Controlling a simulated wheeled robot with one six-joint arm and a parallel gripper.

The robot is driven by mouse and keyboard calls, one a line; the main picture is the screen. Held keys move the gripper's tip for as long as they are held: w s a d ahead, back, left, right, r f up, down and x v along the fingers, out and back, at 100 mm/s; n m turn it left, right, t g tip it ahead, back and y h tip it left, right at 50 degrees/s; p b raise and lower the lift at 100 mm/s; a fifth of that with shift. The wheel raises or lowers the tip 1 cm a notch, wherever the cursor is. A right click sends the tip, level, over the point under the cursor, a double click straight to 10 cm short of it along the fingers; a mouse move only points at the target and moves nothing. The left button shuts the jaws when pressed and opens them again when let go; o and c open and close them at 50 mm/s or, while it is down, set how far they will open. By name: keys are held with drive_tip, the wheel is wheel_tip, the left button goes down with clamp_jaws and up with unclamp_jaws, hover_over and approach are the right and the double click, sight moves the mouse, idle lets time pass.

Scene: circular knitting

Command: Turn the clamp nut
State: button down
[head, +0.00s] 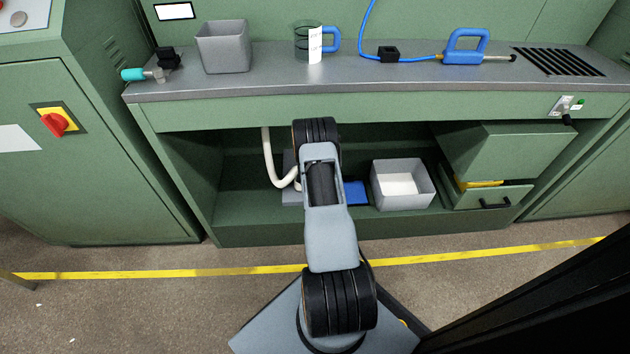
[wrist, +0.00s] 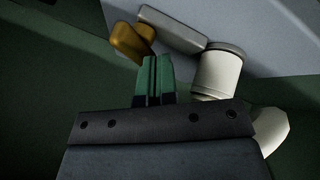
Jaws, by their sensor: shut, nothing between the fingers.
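In the wrist view, a brass-yellow piece (wrist: 131,41), apparently the clamp nut, sits beside a pale grey bar (wrist: 172,30). A white hose end (wrist: 221,73) is to their right. My gripper (wrist: 152,62) has its two green fingers shut together and empty. The fingertips are close to the right lower side of the brass piece; I cannot tell whether they touch it. In the head view, my arm hides the gripper and the brass piece; the white hose (head: 268,160) curves down into the open shelf beside my arm.
My arm reaches into the open shelf under the grey worktop (head: 230,88). A grey bin (head: 431,190) and a blue object (head: 356,193) are right of my arm. A cabinet with a drawer (head: 488,195) bounds the right; the shelf's left side is mostly clear.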

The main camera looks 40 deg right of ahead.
drive_tip(key=shift+d, duration=0.25)
drive_tip(key=shift+a, duration=0.25)
drive_tip(key=shift+w+d+p, duration=0.75)
drive_tip(key=shift+w+p, duration=0.05)
drive_tip(key=shift+p, duration=0.45)
idle(1.1)
drive_tip(key=shift+s, duration=0.1)
drive_tip(key=shift+s+a+f, duration=0.1)
drive_tip(key=shift+s+a, duration=0.25)
drive_tip(key=shift+s, duration=0.4)
drive_tip(key=a+r+p, duration=0.6)
drive_tip(key=r+p, duration=0.2)
drive_tip(key=shift+w+r, duration=0.25)
drive_tip(key=shift+w, duration=0.2)
